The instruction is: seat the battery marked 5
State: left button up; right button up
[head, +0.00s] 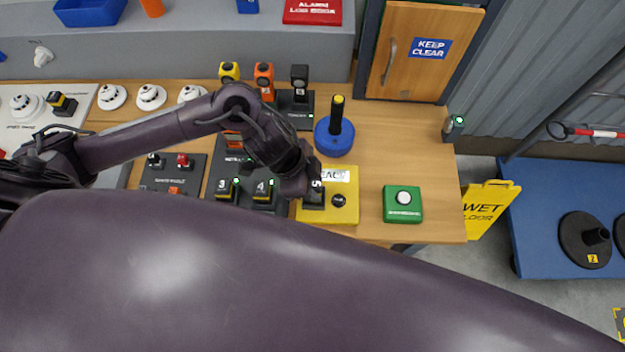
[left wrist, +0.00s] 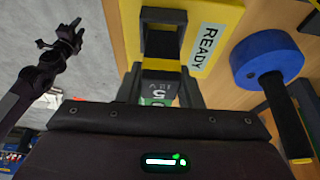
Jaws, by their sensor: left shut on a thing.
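My left gripper (head: 312,188) reaches in from the left and is shut on the dark battery marked 5 (head: 316,184), at the left part of a yellow READY plate (head: 350,214). In the left wrist view, the green-and-white 5 label of the battery (left wrist: 158,91) shows between the fingers, upside down. Beyond it a black block (left wrist: 164,43) stands on the yellow plate. Whether the battery touches it is hard to tell. My right gripper (left wrist: 66,38) shows small at the left of the left wrist view, its jaws unclear.
Batteries marked 3 (head: 223,188) and 4 (head: 262,190) sit left of the plate with green lights. A blue round base with a black handle (head: 334,138) stands behind it. A green box with a white button (head: 402,204) stands right; bare wood lies between.

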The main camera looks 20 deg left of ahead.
pick_arm(q)
jog(key=shift+p, duration=0.3)
dwell(0.6)
jog(key=shift+f+b, duration=0.85)
jog(key=shift+f, duration=0.6)
dwell(0.9)
jog(key=o, duration=1.6)
notch_tip(320, 180, up, 3)
jog(key=p, duration=0.3)
jog(key=shift+f, duration=0.1)
jog(key=shift+r+p, duration=0.55)
jog(key=shift+r, duration=1.55)
